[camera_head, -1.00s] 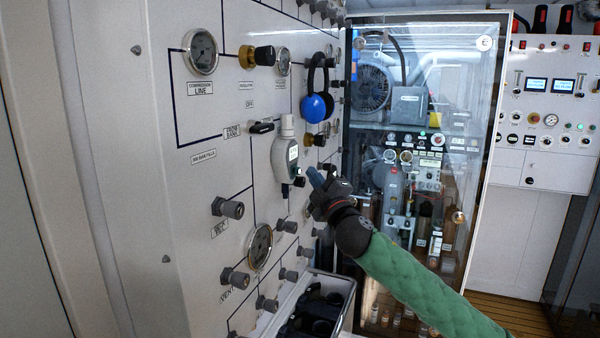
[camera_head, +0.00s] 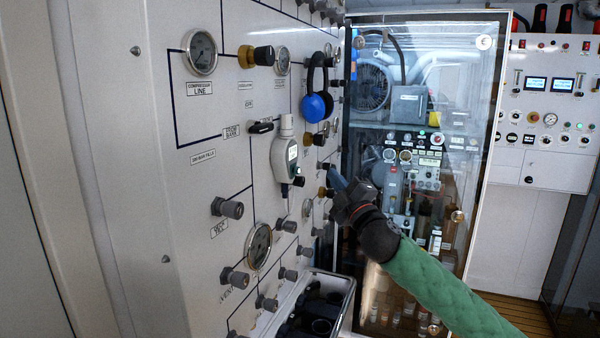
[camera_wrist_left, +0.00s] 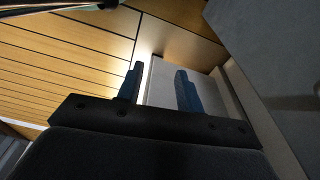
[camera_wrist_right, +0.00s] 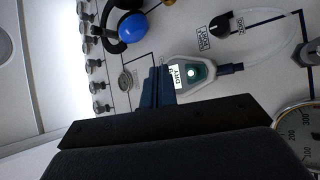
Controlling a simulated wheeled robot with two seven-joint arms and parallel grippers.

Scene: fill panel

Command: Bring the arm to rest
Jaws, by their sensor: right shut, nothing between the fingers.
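My right gripper (camera_head: 337,182) is in front of the fill panel (camera_head: 180,250), to the right of the handheld analyser with a lit display (camera_head: 292,152). Its blue fingers are together and hold nothing. The right arm's green sleeve comes in from the lower right. In the right wrist view the shut fingers (camera_wrist_right: 158,88) are seen against the panel, beside the analyser (camera_wrist_right: 190,72). My left gripper (camera_wrist_left: 158,92) shows only in the left wrist view. Its two blue fingers stand apart with nothing between them, above a wooden floor.
Blue ear defenders (camera_head: 317,104) hang on the panel. Knobs and gauges (camera_head: 258,246) stick out from it. An open bin (camera_head: 318,310) sits at its foot. A clear-fronted machine cabinet (camera_head: 470,100) stands behind my right arm. The wooden floor (camera_head: 515,312) shows at the lower right.

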